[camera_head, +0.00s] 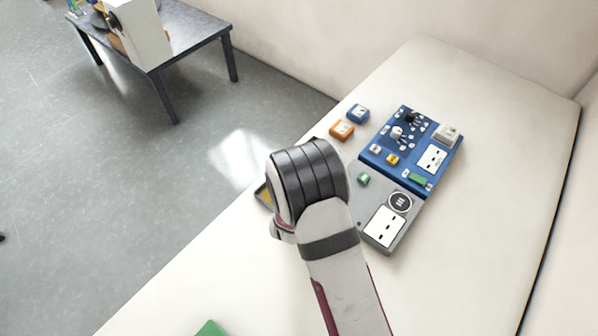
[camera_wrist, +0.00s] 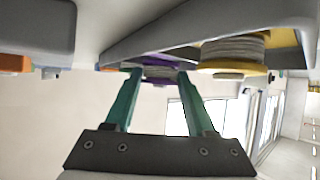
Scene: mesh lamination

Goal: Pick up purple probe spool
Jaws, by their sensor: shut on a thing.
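In the wrist view, the purple probe spool (camera_wrist: 160,72) sits between the tips of my gripper's two teal fingers. My gripper (camera_wrist: 158,76) is shut on it. The spool has a purple flange and a pale winding, partly hidden by the fingers and the grey structure around it. Whether it is clear of its seat cannot be told. In the head view my arm hides the gripper and the spool.
A yellow spool (camera_wrist: 235,55) with pale winding is close to the right of the purple one. In the head view, a blue board (camera_head: 432,140) and a grey panel (camera_head: 376,248) lie right of my arm. Orange (camera_head: 342,130) and blue (camera_head: 358,113) blocks lie behind.

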